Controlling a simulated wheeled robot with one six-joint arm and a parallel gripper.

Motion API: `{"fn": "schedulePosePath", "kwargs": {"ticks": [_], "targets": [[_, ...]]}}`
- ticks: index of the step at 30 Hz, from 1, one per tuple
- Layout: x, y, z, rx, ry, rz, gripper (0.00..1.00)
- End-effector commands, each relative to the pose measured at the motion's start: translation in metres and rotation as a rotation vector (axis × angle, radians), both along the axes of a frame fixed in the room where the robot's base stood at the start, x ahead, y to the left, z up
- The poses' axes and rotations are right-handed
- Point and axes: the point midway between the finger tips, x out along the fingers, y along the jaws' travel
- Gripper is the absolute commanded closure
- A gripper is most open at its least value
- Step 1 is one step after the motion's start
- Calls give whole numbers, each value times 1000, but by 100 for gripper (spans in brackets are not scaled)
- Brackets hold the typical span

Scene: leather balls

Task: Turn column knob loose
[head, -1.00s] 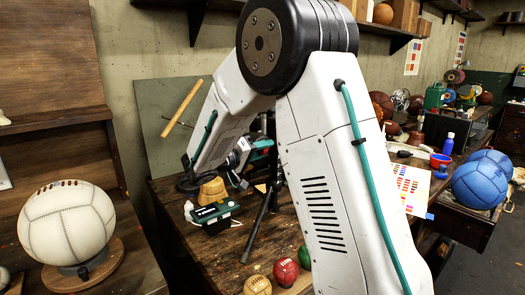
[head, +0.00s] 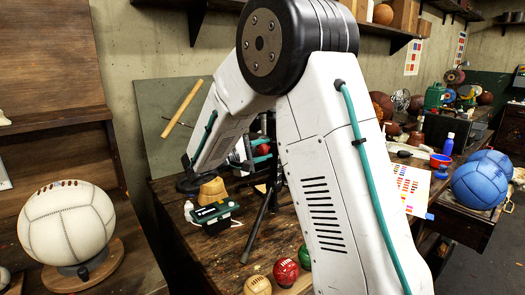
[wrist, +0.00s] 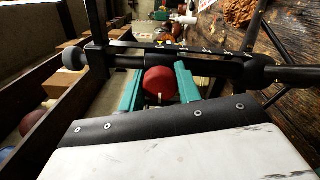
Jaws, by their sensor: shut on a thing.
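The column knob (wrist: 160,82) is round and red and shows in the middle of the wrist view. My gripper (wrist: 159,92) has its teal fingers on both sides of it, shut on it. In the head view the red knob (head: 263,148) is a small patch between the teal fingers, next to a dark upright stand (head: 272,185). My white arm hides much of the stand and gripper there. A black bar (wrist: 125,50) with round ends crosses the wrist view just beyond the knob.
Small balls (head: 285,271) lie at the bench's front. A white ball (head: 68,225) stands at left, blue balls (head: 478,185) at right.

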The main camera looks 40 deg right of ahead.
Motion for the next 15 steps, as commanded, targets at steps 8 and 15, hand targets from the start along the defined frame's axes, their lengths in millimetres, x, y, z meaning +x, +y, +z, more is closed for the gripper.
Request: {"fn": "schedulePosePath", "kwargs": {"ticks": [8,15], "targets": [[1,1,0,-3,111,3,89],[1,1,-1,-4,143,3,89]]}}
